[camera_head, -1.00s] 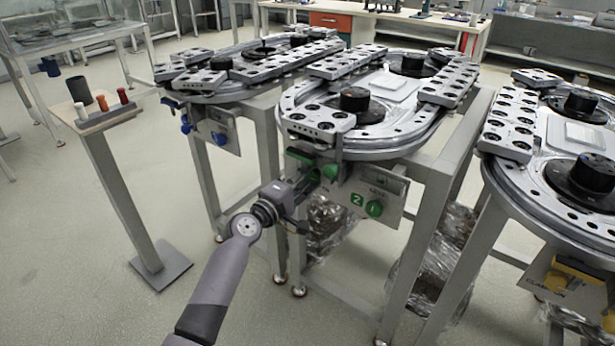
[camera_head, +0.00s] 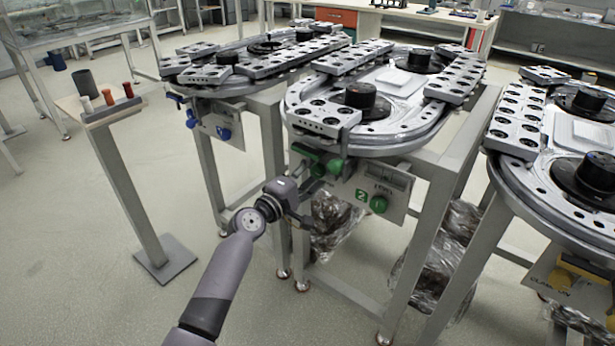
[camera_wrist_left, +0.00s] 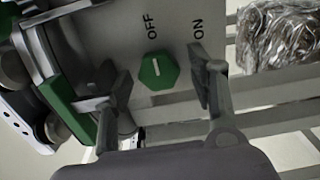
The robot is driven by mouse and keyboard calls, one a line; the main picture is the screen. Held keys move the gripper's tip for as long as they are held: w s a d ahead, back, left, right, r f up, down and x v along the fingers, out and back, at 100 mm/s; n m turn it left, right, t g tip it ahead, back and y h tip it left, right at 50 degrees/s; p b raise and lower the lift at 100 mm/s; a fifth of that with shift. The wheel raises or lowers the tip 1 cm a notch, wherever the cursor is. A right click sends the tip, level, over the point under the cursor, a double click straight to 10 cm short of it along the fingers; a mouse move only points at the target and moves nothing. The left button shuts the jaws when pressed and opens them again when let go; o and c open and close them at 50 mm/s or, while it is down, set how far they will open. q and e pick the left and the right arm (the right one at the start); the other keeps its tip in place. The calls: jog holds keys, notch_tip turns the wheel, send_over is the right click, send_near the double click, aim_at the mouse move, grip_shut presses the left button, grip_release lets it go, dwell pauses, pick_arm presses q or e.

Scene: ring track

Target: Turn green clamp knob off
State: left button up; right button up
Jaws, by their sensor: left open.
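The green clamp knob (camera_wrist_left: 158,70) is a hexagonal knob with a short white mark, on a grey panel with OFF and ON printed beside it in the left wrist view. In the head view the knob (camera_head: 335,166) is on the front of the middle ring track (camera_head: 420,138), under its rim. My left gripper (camera_wrist_left: 158,86) is open, with one finger on each side of the knob in the wrist view. I cannot tell whether either finger touches it. My right gripper is not in view.
A green part (camera_wrist_left: 72,106) is close to the left finger in the wrist view. Metal legs (camera_head: 300,252) and a wrapped bundle (camera_head: 330,222) are below. Neighbouring ring tracks stand left and right.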

pick_arm(q)
jog(key=v, duration=1.2)
jog(key=shift+f, duration=0.15)
